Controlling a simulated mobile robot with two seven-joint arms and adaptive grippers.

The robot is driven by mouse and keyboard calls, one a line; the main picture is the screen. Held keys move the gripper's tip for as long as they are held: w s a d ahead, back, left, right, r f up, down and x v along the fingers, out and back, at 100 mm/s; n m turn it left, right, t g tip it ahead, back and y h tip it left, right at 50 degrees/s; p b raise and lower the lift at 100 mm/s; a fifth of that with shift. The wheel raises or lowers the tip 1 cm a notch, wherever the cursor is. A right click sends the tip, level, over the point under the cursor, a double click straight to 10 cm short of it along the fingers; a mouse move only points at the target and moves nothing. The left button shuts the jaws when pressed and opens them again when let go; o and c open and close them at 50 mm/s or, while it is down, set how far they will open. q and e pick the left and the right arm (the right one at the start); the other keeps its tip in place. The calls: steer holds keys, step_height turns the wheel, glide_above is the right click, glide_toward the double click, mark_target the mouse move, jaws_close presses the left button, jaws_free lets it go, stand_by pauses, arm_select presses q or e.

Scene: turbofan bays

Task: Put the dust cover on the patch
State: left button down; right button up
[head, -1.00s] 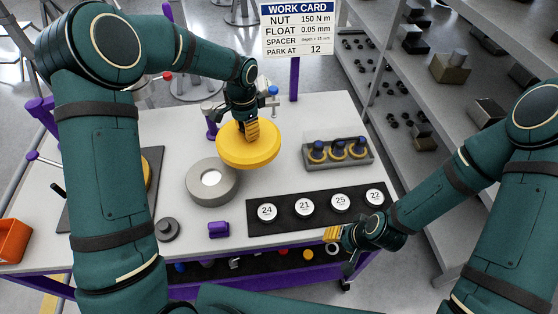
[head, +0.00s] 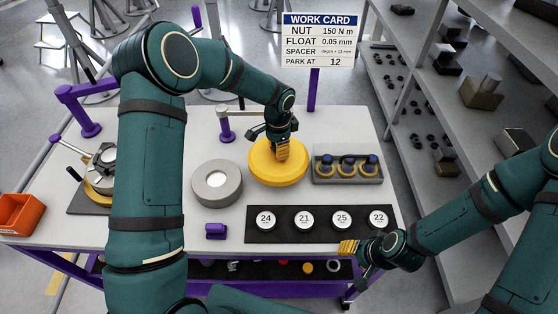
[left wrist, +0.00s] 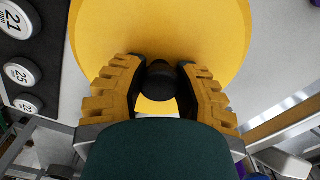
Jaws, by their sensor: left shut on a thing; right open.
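The dust cover is taken to be the round yellow disc (head: 268,172) with a black knob, towards the back middle of the table in the head view. My left gripper (head: 283,150) is above it. In the left wrist view my left gripper (left wrist: 160,72) has its two yellow fingers shut on the black knob (left wrist: 162,84), with the yellow cover (left wrist: 160,25) spread below. I cannot tell whether the cover touches the table. I cannot make out the patch; the cover may hide it. My right gripper (head: 355,260) is open and empty at the table's front right edge.
A grey ring (head: 205,192) stands left of the cover. A tray of yellow rings (head: 347,180) is close on its right. A black mat (head: 262,237) with numbered discs lies in front. A purple post (head: 225,125) and purple block (head: 216,231) are nearby.

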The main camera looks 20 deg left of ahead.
arm_select(q)
steer(key=shift+f, duration=2.5)
steer(key=shift+f, duration=0.1)
steer(key=c, duration=0.7)
jaws_free()
steer(key=shift+r, duration=0.3)
step_height(320, 180, up, 12)
steer(key=shift+f, duration=0.15)
